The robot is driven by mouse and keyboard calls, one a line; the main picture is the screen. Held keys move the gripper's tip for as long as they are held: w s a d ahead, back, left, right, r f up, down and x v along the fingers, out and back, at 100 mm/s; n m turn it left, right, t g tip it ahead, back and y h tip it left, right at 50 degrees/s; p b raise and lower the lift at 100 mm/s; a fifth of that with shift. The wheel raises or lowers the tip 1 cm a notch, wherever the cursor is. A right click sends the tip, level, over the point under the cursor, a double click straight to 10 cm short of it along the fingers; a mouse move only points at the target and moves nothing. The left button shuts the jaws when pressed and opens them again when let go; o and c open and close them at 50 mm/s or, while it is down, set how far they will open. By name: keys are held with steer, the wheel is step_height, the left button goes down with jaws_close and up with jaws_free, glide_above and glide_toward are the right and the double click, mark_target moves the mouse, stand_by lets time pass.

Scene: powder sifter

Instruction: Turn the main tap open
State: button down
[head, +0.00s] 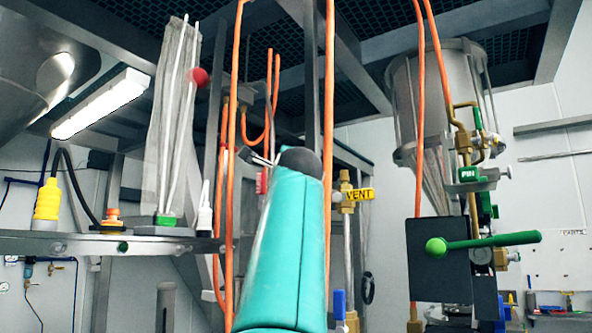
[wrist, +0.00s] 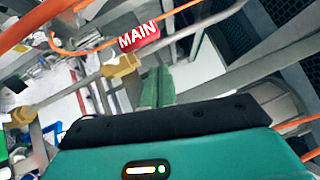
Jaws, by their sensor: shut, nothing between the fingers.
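The main tap's red handle, lettered MAIN (wrist: 139,35), shows in the upper middle of the wrist view, tilted, on a pipe with a brass-yellow fitting (wrist: 121,67). In the head view only a small red part of the handle (head: 262,181) shows at the left edge of my teal arm; the rest is hidden. My gripper (wrist: 158,86) shows in the wrist view as two green fingers side by side beyond the black edge of my wrist. It is shut and empty, just below the red handle in the picture. I see no clear contact with it.
A yellow VENT handle (head: 358,195) is right of my arm. A green lever (head: 484,243) crosses a dark box further right. Orange hoses (head: 329,130) hang around the arm. A metal shelf (head: 60,243) with a yellow connector (head: 47,200) is at the left.

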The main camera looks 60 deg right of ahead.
steer(key=r+v, duration=0.1)
steer(key=v, duration=0.9)
steer(key=shift+s+r, duration=0.35)
steer(key=shift+s, duration=0.15)
steer(key=w+a+f+n+t+y, duration=0.1)
steer(key=w+a+f+n+y, duration=0.3)
steer(key=f, duration=0.3)
steer(key=w+a+f+n+y, duration=0.2)
steer(key=w+f+n, duration=0.2)
steer(key=w+f, duration=0.35)
steer(key=w+a+f+n+y, duration=0.3)
steer(key=a+f+n, duration=0.1)
steer(key=a+f, duration=0.4)
steer(key=w+a+f+n+y, duration=0.25)
steer(key=a+f+n, duration=0.2)
steer(key=f, duration=0.45)
steer(key=s+a+f+n+g+y, duration=0.1)
steer(key=s+a+f+n+g, duration=0.1)
steer(key=a+f, duration=0.5)
steer(key=s+a+f+n+g+y, duration=0.2)
steer(key=s+a+f+n, duration=0.2)
steer(key=f, duration=0.9)
steer(key=s+a+f+n+g+y, duration=0.2)
steer(key=s+a+f+n, duration=0.1)
steer(key=a+f+n, duration=0.5)
step_height(320, 180, down, 3)
steer(key=shift+s+a+g, duration=0.35)
steer(key=shift+a+g, duration=0.05)
steer(key=shift+a, duration=0.8)
